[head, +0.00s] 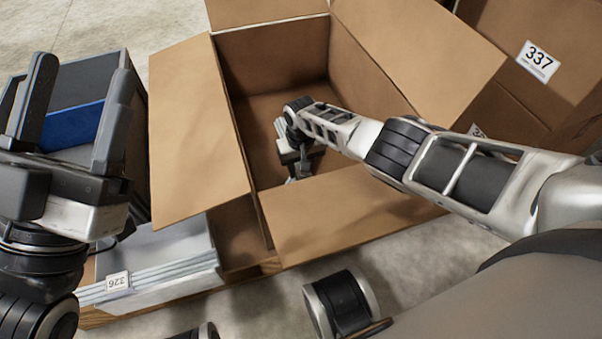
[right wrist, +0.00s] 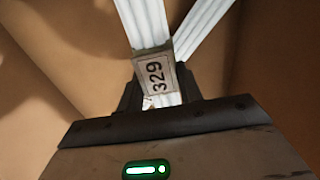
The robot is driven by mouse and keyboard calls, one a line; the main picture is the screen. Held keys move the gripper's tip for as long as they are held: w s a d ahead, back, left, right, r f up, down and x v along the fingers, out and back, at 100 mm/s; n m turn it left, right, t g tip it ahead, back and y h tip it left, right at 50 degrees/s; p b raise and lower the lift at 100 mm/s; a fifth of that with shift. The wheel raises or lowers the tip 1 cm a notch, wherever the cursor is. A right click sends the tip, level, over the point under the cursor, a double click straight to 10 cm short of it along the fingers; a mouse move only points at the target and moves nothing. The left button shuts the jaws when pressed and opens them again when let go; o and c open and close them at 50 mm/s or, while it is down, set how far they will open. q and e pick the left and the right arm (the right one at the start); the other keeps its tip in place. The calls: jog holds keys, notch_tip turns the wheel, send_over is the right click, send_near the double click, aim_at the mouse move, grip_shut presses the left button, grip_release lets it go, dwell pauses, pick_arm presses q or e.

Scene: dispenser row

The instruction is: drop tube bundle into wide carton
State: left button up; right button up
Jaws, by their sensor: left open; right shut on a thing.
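The wide carton (head: 258,42) stands open in the middle of the head view with its flaps spread outward. My right arm reaches over its near right side, and my right gripper (head: 297,168) is down inside it. In the right wrist view the gripper (right wrist: 162,98) is shut on the tube bundle (right wrist: 186,32), white tubes with a tag reading 329. Brown carton walls surround the bundle there. In the head view the bundle is mostly hidden by the gripper and the near flap. My left gripper (head: 72,125) is open and empty at the far left, fingers pointing up.
A stack of grey panels (head: 160,262) labelled 326 lies left of the carton. A dark bin with a blue item (head: 75,125) stands behind my left gripper. Another carton (head: 545,75) labelled 337 stands at the right. Concrete floor (head: 120,25) shows at the back left.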

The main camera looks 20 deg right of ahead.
jog(key=shift+f, duration=0.4)
pick_arm(q)
jog(key=shift+s+d+r+m+g+h, duration=0.1)
jog(key=shift+s+r+m+g+h, duration=0.15)
jog(key=shift+m+h, duration=0.25)
jog(key=shift+s+r+m+g+h, duration=0.15)
jog(key=shift+r+m+h, duration=0.2)
jog(key=shift+m, duration=0.25)
jog(key=shift+f, duration=0.1)
pick_arm(e)
jog(key=shift+w+f, duration=0.15)
jog(key=shift+f, duration=0.15)
jog(key=shift+s+f, duration=0.2)
jog(key=shift+f, duration=0.05)
jog(key=o, duration=1)
jog(key=shift+o, duration=0.2)
